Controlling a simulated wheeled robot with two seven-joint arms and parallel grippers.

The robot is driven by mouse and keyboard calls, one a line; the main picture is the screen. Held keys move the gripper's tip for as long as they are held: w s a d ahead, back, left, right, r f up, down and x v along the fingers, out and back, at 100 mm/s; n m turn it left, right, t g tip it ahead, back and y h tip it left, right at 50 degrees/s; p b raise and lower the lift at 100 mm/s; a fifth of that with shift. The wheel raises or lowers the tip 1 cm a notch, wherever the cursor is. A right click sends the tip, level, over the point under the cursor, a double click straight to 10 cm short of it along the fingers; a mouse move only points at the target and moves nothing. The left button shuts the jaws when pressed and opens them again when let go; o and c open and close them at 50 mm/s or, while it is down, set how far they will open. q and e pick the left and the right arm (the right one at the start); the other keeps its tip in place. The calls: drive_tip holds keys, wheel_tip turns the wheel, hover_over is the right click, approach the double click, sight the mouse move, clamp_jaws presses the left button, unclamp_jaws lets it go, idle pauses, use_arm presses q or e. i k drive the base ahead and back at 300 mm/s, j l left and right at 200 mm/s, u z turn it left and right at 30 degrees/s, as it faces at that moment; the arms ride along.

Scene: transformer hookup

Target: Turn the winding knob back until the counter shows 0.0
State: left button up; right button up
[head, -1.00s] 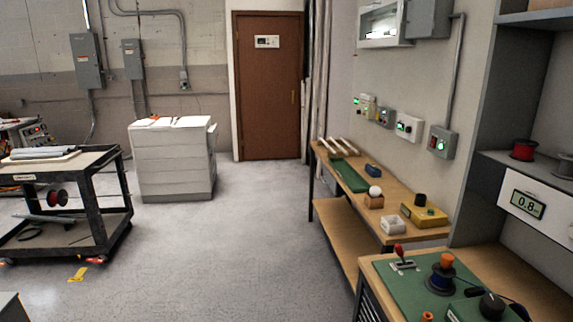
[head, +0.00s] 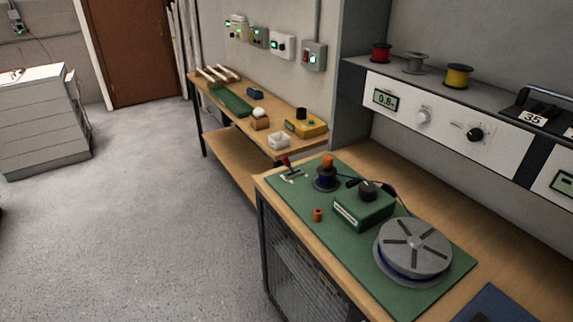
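The counter display (head: 385,98) sits on the white front panel of the raised shelf and reads about 0.8; its small unit sign is not clear. To its right on the same panel are a white knob (head: 424,116) and a black knob (head: 475,134). A green box (head: 364,208) with a dark round knob (head: 368,190) on top stands on the green mat of the bench. I cannot tell from any label which is the winding knob. Neither of my grippers shows in the head view.
Red, grey and yellow (head: 457,76) spools stand on the shelf. Open floor (head: 130,230) lies to the left.

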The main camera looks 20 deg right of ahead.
sight(366, 191)
drive_tip(key=z, duration=1.35)
